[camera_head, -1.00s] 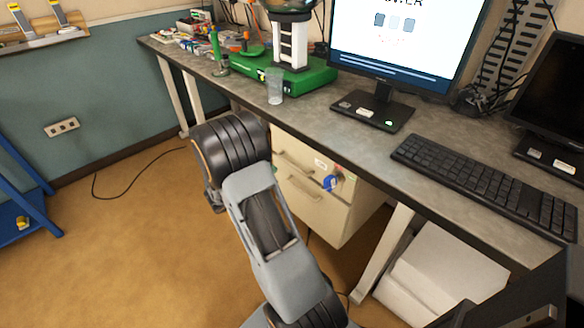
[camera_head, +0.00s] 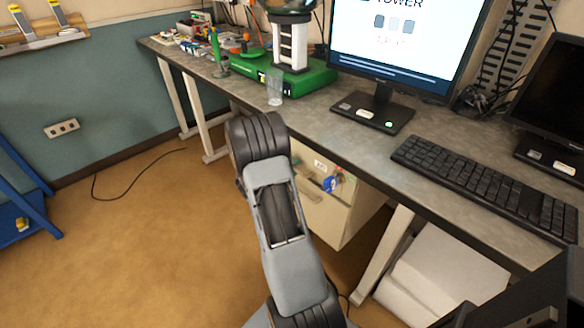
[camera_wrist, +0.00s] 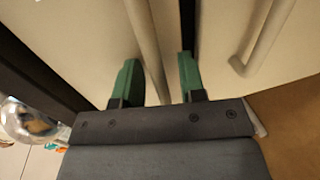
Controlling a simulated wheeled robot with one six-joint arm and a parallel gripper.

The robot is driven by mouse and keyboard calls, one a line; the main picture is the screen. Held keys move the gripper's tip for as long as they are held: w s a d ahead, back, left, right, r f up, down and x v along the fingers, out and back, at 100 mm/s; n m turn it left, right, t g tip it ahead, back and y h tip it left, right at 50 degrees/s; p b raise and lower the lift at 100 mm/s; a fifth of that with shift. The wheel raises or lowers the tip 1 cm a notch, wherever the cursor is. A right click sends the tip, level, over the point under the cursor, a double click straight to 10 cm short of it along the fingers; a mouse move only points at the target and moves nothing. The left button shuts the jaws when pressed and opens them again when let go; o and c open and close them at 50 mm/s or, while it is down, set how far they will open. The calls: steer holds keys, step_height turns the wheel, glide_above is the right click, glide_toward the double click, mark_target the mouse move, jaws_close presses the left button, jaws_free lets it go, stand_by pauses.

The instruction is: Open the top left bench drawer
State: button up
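The cream bench drawer unit stands under the bench, with its lower drawer (camera_head: 322,215) showing right of my arm in the head view. The upper drawer front (camera_wrist: 90,35) fills the left of the wrist view and looks shut. Its bar handle (camera_wrist: 147,45) passes between the two green fingers of my gripper (camera_wrist: 160,80). The fingers are apart, with a visible gap between the handle and the right finger. Contact with the left finger is unclear. The lower drawer's handle (camera_wrist: 267,35) is to the right. My gripper is hidden behind my arm in the head view.
The grey bench top (camera_head: 345,140) overhangs the drawers, with a keyboard (camera_head: 485,185) and monitor (camera_head: 400,45) on it. A clear cup (camera_head: 275,88) stands near its front edge. A bench leg (camera_head: 383,258) and white box (camera_head: 440,275) are to the right. Floor at left is mostly clear.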

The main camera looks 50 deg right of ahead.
steer(key=shift+c, duration=0.3)
jaws_close()
steer(key=shift+a, duration=0.15)
